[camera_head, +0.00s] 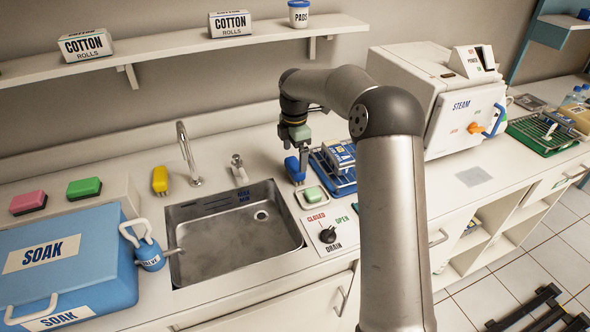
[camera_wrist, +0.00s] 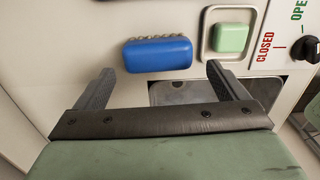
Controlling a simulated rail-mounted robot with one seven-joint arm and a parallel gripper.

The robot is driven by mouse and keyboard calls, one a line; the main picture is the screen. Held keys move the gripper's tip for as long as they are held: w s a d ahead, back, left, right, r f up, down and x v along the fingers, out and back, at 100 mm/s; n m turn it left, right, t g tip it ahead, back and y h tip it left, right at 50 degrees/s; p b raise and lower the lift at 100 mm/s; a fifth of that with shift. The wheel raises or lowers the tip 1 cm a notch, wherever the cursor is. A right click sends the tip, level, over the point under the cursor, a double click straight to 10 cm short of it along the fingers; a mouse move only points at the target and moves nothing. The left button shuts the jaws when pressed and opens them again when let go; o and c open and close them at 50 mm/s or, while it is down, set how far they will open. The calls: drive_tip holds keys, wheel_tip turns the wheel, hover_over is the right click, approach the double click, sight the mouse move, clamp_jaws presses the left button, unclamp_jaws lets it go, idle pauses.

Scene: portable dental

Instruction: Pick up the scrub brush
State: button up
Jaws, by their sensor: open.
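The scrub brush appears to be the blue block with a row of pale bristles along one edge (camera_wrist: 158,55). It rests on the white counter to the right of the sink, and in the head view it is a small blue shape (camera_head: 293,169) partly behind my gripper. My gripper (camera_wrist: 160,73) is open above the counter, with its two fingers apart on either side of the brush in the wrist view. Nothing is between the fingers in their grip. The exact height gap to the brush is hard to tell.
A green soap block (camera_head: 314,194) in a white dish sits close beside the brush. The drain knob (camera_head: 327,235), the sink (camera_head: 236,250) and a blue rack (camera_head: 335,181) are near. A faucet (camera_head: 188,155) and a yellow block (camera_head: 160,180) stand behind the sink.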

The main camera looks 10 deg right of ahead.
sight(295, 164)
drive_tip(key=shift+w+f+p, duration=0.15)
drive_tip(key=shift+f+p, duration=0.55)
drive_tip(key=shift+f, duration=2.65)
drive_tip(key=c, duration=0.8)
